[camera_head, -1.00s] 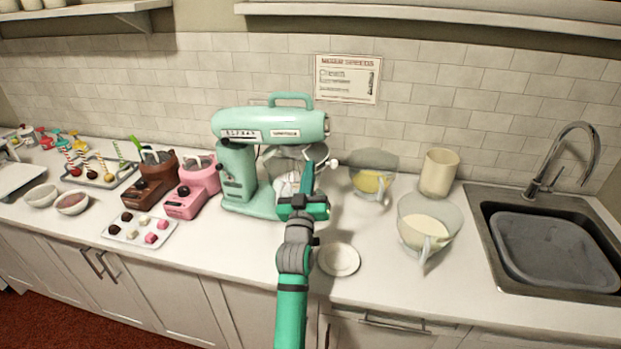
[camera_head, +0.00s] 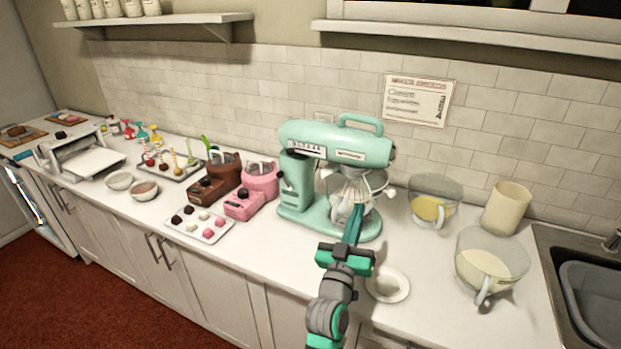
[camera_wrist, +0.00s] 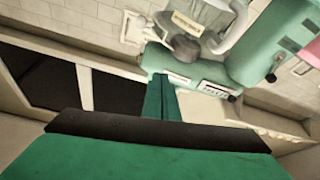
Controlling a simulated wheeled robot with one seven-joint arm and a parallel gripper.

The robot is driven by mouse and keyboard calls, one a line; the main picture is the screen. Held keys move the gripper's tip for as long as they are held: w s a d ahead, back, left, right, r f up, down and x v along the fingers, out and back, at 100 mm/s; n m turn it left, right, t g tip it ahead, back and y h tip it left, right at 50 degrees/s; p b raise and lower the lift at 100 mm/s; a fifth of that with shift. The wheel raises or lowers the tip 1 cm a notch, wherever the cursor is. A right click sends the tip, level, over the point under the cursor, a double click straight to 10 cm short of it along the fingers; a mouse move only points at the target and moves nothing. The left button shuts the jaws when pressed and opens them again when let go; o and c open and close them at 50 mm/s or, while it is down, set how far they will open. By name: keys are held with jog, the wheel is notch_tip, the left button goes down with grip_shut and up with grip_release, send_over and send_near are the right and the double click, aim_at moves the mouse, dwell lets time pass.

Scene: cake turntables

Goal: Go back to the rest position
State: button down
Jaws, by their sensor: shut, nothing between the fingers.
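My gripper (camera_head: 353,224) is shut and empty. In the head view its fingertips point toward the mint stand mixer (camera_head: 340,150), in front of its bowl area, and they overlap the mixer's base in the picture. I cannot tell whether they touch it. In the wrist view the shut green fingers of my gripper (camera_wrist: 161,98) stand in the middle, and the mixer (camera_wrist: 270,45) shows tilted at the upper right.
A small white dish (camera_head: 388,284) lies just right of my wrist. Glass jugs of yellow (camera_head: 433,203) and cream (camera_head: 490,262) contents stand further right, near the sink (camera_head: 560,285). Left are pink (camera_head: 252,190) and brown (camera_head: 212,181) melting pots and a tray of sweets (camera_head: 200,224).

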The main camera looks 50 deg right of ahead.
jog(key=a+f+n+t+y, duration=0.5)
jog(key=a+f, duration=0.5)
jog(key=a, duration=0.5)
jog(key=a+f+n+t+y, duration=0.4)
jog(key=a+f+n+y, duration=0.25)
jog(key=a+f, duration=0.6)
jog(key=s+a+f+g+y, duration=0.1)
jog(key=s+a+y, duration=0.3)
jog(key=s+a, duration=0.7)
jog(key=s+a+f+g+y, duration=0.1)
jog(key=s+a+y, duration=0.3)
jog(key=s+a, duration=0.7)
jog(key=a, duration=0.4)
jog(key=shift+a+m, duration=0.25)
jog(key=shift+m, duration=0.1)
jog(key=shift+s+y, duration=0.1)
jog(key=shift+y, duration=0.15)
